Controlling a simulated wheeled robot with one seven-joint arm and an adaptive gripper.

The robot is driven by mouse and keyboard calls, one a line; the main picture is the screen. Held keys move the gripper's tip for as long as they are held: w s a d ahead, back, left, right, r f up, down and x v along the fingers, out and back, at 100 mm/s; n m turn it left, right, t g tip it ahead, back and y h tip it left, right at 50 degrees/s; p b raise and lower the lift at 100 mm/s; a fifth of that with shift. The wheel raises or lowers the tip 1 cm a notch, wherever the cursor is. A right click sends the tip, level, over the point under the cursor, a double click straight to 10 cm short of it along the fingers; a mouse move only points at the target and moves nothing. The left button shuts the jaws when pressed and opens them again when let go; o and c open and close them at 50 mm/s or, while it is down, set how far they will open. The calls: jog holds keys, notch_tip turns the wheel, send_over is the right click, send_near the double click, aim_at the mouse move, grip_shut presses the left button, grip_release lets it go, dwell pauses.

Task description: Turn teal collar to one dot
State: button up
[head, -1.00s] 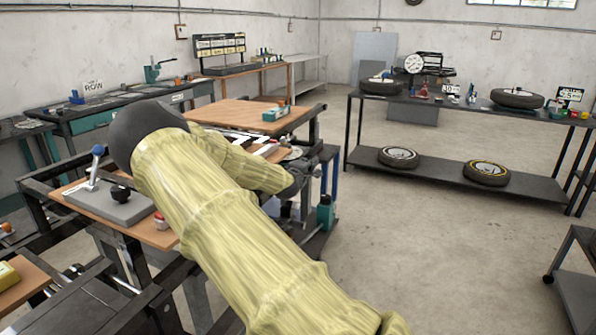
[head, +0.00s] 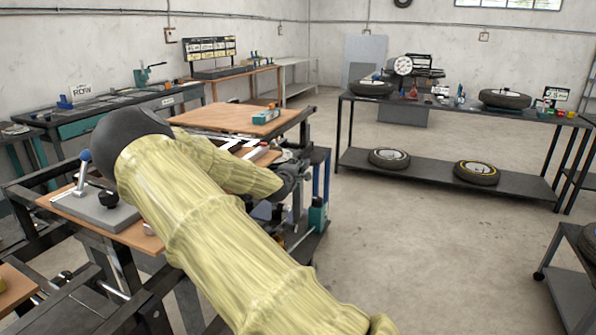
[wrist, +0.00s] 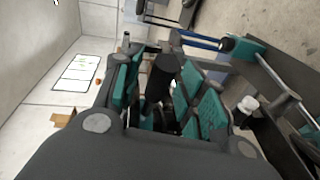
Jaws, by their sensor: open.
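My gripper shows in the wrist view (wrist: 163,92) with its dark, teal-padded fingers spread apart. A dark upright cylinder (wrist: 160,78) appears between the fingers; I cannot tell whether they touch it. In the head view my arm reaches over the workbench, and the dark gripper end (head: 291,182) is at the bench's right side, partly hidden by the forearm. A teal block (head: 318,216) stands just below and right of it, beside a blue post. I cannot make out a collar or dots.
A wooden bench top (head: 225,117) lies beyond the arm. A grey plate with a blue-knobbed lever (head: 84,170) is at left. A dark shelf with tyres (head: 440,178) stands at back right. The concrete floor between is clear.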

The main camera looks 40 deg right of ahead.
jog(key=v, duration=1.1)
jog(key=shift+a, duration=0.35)
jog(key=shift+s, duration=0.15)
